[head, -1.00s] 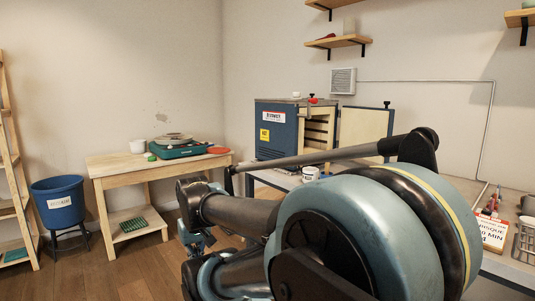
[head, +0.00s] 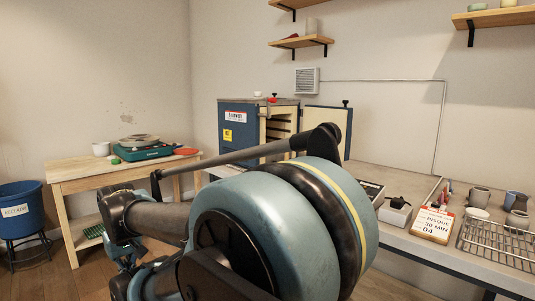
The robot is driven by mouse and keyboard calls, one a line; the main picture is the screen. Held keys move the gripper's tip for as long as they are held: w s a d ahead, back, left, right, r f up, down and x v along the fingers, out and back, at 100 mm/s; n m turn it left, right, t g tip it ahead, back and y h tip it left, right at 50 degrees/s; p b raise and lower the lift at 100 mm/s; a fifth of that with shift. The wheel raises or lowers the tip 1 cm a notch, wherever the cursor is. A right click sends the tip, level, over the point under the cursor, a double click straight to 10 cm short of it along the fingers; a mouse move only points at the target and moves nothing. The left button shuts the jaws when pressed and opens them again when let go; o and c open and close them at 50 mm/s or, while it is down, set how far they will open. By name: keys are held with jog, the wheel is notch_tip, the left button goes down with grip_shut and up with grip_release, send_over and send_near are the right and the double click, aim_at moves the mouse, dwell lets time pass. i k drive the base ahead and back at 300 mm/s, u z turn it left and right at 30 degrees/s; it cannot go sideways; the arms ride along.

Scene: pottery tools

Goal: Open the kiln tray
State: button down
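The kiln (head: 237,126) is a blue box with a white label and a yellow sticker, standing on the grey workbench at the back. Its door (head: 322,130) is swung open to the right, with a pale inner face. Inside the kiln, several shelf or tray edges (head: 280,125) show in the dark opening; my arm hides their lower part. My gripper (head: 121,262) seems to be at the lower left, below my arm, away from the kiln. It is small and dark, and I cannot tell whether its fingers are open.
The workbench (head: 395,241) runs right from the kiln, bearing a sign (head: 433,222), a wire rack (head: 500,243) and several pots. A wooden table (head: 72,172) with a turquoise wheel (head: 142,153) stands left. A blue bucket (head: 20,212) is at the far left. Wall shelves (head: 301,42) hang above.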

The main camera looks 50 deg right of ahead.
aim_at(280, 157)
jog(key=z, duration=0.1)
jog(key=k, duration=0.4)
jog(key=z, duration=1.4)
jog(key=i, duration=0.5)
jog(key=k, duration=0.5)
jog(key=u, duration=0.35)
jog(key=i, duration=0.65)
jog(key=z, duration=0.35)
